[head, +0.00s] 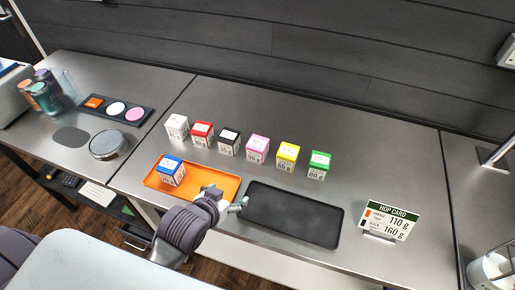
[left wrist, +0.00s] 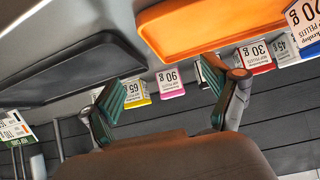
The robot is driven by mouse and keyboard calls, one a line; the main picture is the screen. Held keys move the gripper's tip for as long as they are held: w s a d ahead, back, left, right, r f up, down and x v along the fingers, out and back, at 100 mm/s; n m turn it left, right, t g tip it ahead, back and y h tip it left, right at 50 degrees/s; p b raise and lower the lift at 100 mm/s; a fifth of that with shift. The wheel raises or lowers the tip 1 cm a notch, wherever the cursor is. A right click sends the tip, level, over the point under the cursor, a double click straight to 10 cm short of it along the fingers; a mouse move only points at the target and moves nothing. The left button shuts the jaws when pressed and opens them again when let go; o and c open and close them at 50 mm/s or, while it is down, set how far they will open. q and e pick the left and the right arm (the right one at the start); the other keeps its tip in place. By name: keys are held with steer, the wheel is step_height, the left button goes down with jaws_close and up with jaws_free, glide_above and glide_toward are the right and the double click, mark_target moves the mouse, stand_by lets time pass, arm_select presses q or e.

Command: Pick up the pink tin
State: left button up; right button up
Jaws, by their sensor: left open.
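The pink tin (head: 257,150) stands upright in a row of tins on the steel counter, between a black tin (head: 229,142) and a yellow tin (head: 286,156). It is a small cube with a pink top and a white label. In the left wrist view, which is upside down, the pink tin (left wrist: 170,84) shows between my fingers, some way beyond them. My left gripper (head: 227,198) is open and empty, above the gap between the orange tray and the dark tray, on the near side of the row. Its spread fingers (left wrist: 170,100) also show in the left wrist view.
The orange tray (head: 215,183) holds a blue tin (head: 172,170). The dark tray (head: 292,215) is empty. White (head: 177,126), red (head: 202,133) and green (head: 319,165) tins complete the row. A hop card (head: 390,220) stands at right. The counter behind the row is clear.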

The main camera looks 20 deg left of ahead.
mark_target(258, 146)
arm_select(q)
steer(key=w+r+t, duration=0.1)
steer(key=w, duration=0.1)
steer(key=w+r+t, duration=0.1)
steer(key=w, duration=0.1)
steer(key=w+d+r+t, duration=0.1)
steer(key=w, duration=0.1)
steer(key=shift+w+d+r+t+h, duration=0.1)
steer(key=shift+w+r+t+h, duration=0.2)
steer(key=shift+r+h, duration=0.1)
steer(key=p+x, duration=0.1)
steer(key=x, duration=0.6)
steer(key=shift+w, duration=0.25)
steer(key=shift+w+d+f, duration=0.1)
steer(key=shift+w+f, duration=0.15)
steer(key=shift+w, duration=0.2)
steer(key=shift+w+p, duration=0.35)
steer(key=shift+p, duration=0.1)
steer(key=p+x, duration=0.1)
steer(key=x, duration=0.2)
steer(key=shift+w, duration=0.2)
steer(key=shift+w+f, duration=0.3)
steer(key=shift+w, duration=0.2)
steer(key=shift+s, duration=0.1)
steer(key=shift+c, duration=0.8)
steer(key=c, duration=1.1)
steer(key=shift+c, duration=0.3)
